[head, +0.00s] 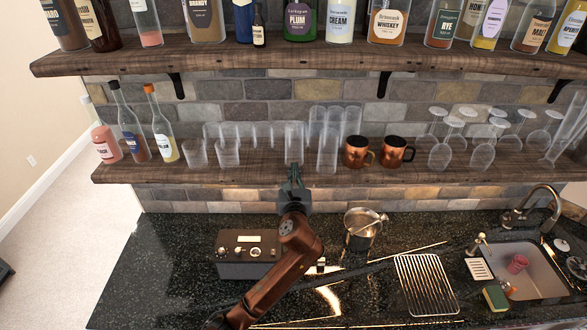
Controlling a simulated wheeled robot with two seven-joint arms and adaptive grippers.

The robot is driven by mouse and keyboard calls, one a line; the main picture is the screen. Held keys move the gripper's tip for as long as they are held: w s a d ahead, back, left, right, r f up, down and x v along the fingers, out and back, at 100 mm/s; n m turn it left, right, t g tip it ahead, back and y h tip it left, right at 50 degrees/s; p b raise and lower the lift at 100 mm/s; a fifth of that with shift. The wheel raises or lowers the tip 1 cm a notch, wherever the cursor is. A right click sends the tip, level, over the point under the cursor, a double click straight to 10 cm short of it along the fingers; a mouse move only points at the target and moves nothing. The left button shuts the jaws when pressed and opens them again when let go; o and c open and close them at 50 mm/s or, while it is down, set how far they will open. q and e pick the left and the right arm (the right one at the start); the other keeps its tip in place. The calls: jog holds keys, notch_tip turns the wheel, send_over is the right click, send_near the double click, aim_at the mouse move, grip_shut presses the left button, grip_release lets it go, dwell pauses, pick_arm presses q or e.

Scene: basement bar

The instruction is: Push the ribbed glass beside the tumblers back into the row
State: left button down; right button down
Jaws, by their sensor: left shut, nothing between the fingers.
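The lower wooden shelf (250,172) holds a row of clear glasses. A straight clear glass (294,140) stands upright near the middle, directly behind my left gripper (293,170); it seems to be the ribbed glass, though ribs are too fine to make out. My left gripper is shut and empty, its tips at the shelf's front edge by the glass's base. I cannot tell whether they touch. Short tumblers (196,154) stand to the left. A tall glass (328,152) stands just right, with more tall glasses (352,122) behind. My right gripper is out of view.
Copper mugs (356,152) and upturned stemmed glasses (440,155) stand to the right on the shelf, bottles (163,135) at its left end. The upper bottle shelf (300,63) overhangs. Below are a black box (246,268), a metal pot (362,238), a rack (425,285) and a sink (535,280).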

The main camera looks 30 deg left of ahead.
pick_arm(q)
jog(key=v, duration=1.3)
jog(key=shift+s, duration=0.2)
